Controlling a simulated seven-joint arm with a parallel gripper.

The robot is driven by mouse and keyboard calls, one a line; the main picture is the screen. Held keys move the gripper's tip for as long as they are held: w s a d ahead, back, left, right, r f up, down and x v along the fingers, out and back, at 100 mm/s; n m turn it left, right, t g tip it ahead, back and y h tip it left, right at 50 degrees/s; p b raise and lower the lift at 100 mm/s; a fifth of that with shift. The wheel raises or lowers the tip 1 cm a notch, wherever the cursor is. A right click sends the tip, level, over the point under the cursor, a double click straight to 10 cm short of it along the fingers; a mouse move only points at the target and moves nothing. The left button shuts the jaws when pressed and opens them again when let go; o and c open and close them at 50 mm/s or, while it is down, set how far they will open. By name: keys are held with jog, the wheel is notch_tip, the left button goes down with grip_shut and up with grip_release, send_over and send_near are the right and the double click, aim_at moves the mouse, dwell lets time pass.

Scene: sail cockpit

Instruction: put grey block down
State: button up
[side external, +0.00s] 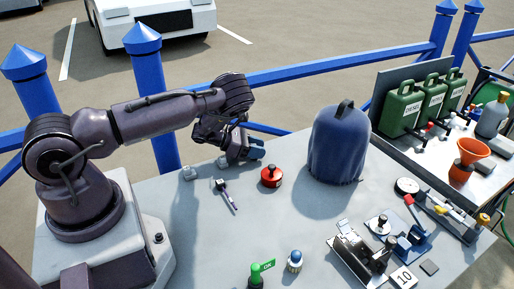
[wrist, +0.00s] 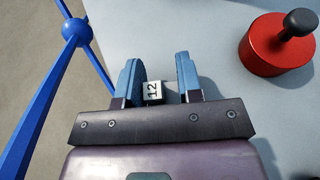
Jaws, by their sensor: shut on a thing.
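My gripper (side external: 245,151) is low over the back left of the grey table, left of the blue covered object. In the wrist view, its two blue fingers (wrist: 160,75) stand apart with a small pale grey block marked 12 (wrist: 152,91) between them. The block is close to the left finger; its lower part is hidden by the gripper body. My gripper is shut on it. In the side view the fingers hide the block, and I cannot tell whether it touches the table.
A red round object with a black knob (side external: 271,177) stands close by on the right; it also shows in the wrist view (wrist: 276,45). A dark-handled tool (side external: 227,195) lies in front. A blue railing (wrist: 35,105) runs past the table's edge.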

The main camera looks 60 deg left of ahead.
jog(key=o, duration=0.9)
jog(key=shift+f, duration=0.1)
